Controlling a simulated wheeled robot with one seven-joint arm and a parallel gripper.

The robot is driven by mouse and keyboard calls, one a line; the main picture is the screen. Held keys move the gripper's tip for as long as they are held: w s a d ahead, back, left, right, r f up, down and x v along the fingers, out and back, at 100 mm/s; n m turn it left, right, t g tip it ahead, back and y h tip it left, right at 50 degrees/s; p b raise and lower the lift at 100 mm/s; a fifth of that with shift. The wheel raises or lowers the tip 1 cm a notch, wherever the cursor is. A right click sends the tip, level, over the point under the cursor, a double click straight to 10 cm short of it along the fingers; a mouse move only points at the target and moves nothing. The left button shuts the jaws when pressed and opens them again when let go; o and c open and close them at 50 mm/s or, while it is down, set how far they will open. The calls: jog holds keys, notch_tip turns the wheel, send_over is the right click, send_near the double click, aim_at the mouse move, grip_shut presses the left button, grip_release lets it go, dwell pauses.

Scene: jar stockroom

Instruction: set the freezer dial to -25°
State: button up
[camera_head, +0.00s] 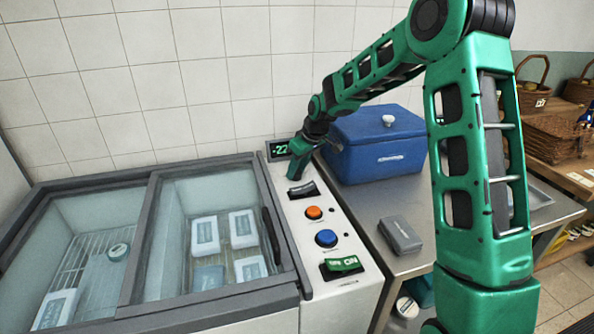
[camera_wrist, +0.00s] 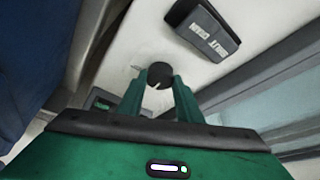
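The freezer's control panel (camera_head: 345,291) is a pale strip along the freezer's right side. Its display (camera_head: 279,149) reads -22 in green digits. The freezer dial (camera_wrist: 159,74) is a small round black knob with a white mark, seen in the wrist view. My gripper (camera_wrist: 160,77) has one green finger on each side of the dial, and the fingertips appear to touch its sides. In the head view my gripper (camera_head: 296,172) is at the panel's far end, just below the display, and it hides the dial.
A dark rocker switch (camera_head: 303,190), an orange button (camera_head: 313,212), a blue button (camera_head: 326,238) and a green ON switch (camera_head: 342,265) sit nearer on the panel. A blue cooler box (camera_head: 385,150) stands close on the right. A grey case (camera_head: 400,235) lies on the metal table.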

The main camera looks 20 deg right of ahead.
jog(key=shift+m, duration=0.4)
jog(key=m+h, duration=0.1)
jog(key=m, duration=0.1)
jog(key=m+h, duration=0.1)
jog(key=m, duration=0.2)
jog(key=shift+a+m+t, duration=0.2)
jog(key=shift+m+t, duration=0.1)
jog(key=shift+t, duration=0.1)
jog(key=m+h, duration=0.1)
jog(key=m, duration=0.1)
jog(key=m+h, duration=0.1)
jog(key=m, duration=0.2)
jog(key=shift+a+g, duration=0.15)
jog(key=shift+g, duration=0.15)
jog(key=shift+m, duration=0.4)
jog(key=o, duration=1)
jog(key=shift+r, duration=0.15)
jog(key=v, duration=1)
jog(key=shift+a+r, duration=0.15)
jog(key=shift+a, duration=0.15)
